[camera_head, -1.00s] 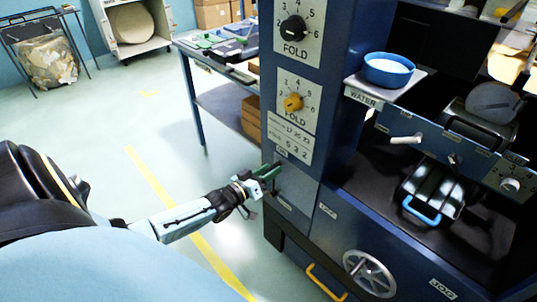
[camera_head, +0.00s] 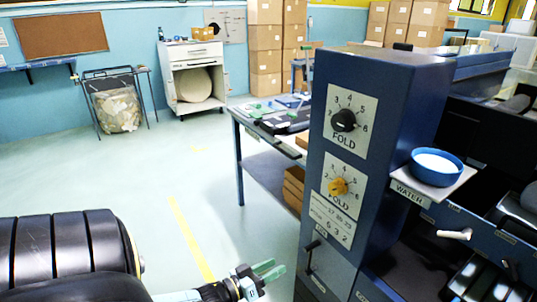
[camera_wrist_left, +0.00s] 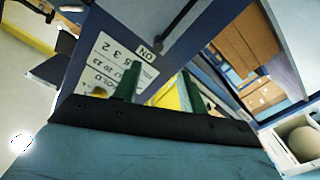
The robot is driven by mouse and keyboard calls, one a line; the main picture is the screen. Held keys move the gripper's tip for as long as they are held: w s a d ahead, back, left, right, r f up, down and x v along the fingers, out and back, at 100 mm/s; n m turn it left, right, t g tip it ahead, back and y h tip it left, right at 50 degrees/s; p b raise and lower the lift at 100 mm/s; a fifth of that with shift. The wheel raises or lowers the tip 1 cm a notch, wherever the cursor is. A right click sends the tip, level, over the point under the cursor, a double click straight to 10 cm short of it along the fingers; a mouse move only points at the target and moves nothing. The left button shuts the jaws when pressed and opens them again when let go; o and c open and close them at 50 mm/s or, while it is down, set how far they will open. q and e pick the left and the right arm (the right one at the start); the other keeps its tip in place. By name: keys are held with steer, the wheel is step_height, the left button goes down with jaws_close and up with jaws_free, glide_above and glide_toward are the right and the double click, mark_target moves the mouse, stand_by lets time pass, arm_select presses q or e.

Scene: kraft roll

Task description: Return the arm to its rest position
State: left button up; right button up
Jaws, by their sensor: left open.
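My left gripper (camera_head: 265,272) is at the bottom of the head view, to the left of the blue machine (camera_head: 385,85). Its green fingers are spread apart with nothing between them. They also show in the left wrist view (camera_wrist_left: 160,88), pointing past the machine's printed white panel. In the head view the gripper is apart from the dark lever (camera_head: 312,245) on the machine's lower front. My right gripper is not in view.
The machine has a black dial (camera_head: 343,120) and a yellow dial (camera_head: 338,186). A blue bowl (camera_head: 436,170) of white liquid stands on its side shelf. A worktable (camera_head: 240,125) is behind. Open floor (camera_head: 110,175) with a yellow line lies to the left.

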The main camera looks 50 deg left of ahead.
arm_select(q)
steer(key=shift+s, duration=0.45)
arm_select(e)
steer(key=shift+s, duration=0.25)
arm_select(q)
steer(key=shift+f, duration=0.1)
steer(key=s+d+f+m+g+y+p, duration=0.1)
steer(key=s+f+g, duration=0.35)
steer(key=f, duration=0.55)
steer(key=s+d+f+m+g+y, duration=0.1)
steer(key=s+f+m+g, duration=0.1)
steer(key=s+f+g, duration=0.5)
steer(key=s+d+f+m+g, duration=0.2)
steer(key=s+f, duration=0.4)
steer(key=s, duration=0.3)
steer(key=s+d+f+m+g+p, duration=0.1)
steer(key=s+d+f, duration=0.4)
steer(key=s, duration=0.5)
step_height(320, 180, down, 2)
steer(key=shift+s+d+f+m+g+y, duration=0.15)
steer(key=shift+d+m+g+y, duration=0.35)
steer(key=shift+g, duration=0.75)
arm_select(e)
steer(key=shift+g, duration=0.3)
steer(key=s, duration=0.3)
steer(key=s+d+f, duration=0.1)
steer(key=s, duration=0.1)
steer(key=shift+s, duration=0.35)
